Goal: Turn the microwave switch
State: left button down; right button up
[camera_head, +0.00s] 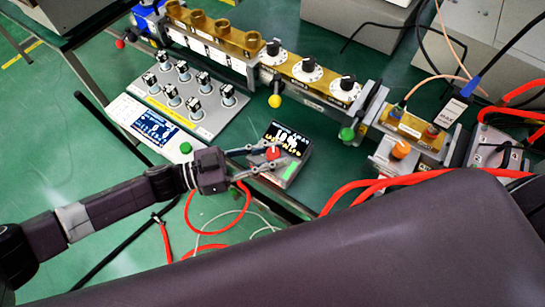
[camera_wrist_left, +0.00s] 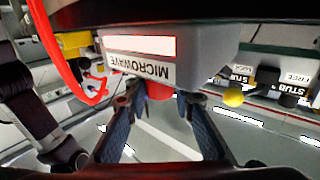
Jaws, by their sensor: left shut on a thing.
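The microwave switch box is a small dark unit (camera_head: 287,143) with a display on its face, lying at the front edge of the green table. A red knob (camera_head: 272,153) sits on it beside a bright green patch. The wrist view shows the box's MICROWAVE label (camera_wrist_left: 140,62) upside down and the red knob (camera_wrist_left: 160,91) below it. My left gripper (camera_head: 271,158) reaches in from the left and is shut on the red knob, one finger on each side. In the wrist view its fingertips (camera_wrist_left: 160,94) partly cover the knob. My right gripper is not in view.
A grey panel with several knobs (camera_head: 178,94) stands left of the box. Behind it runs a brass waveguide line (camera_head: 228,40) with white dials and a yellow knob (camera_head: 275,101). Red hoses (camera_head: 370,182) and cables lie at the right. A large dark arm part of mine fills the foreground.

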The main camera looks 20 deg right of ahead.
pick_arm(q)
jog(key=shift+w+m+g+b, duration=0.1)
jog(key=shift+m+g+b, duration=0.4)
jog(key=shift+g, duration=0.3)
jog(key=shift+r, duration=0.1)
jog(key=c, duration=1.6)
grip_release()
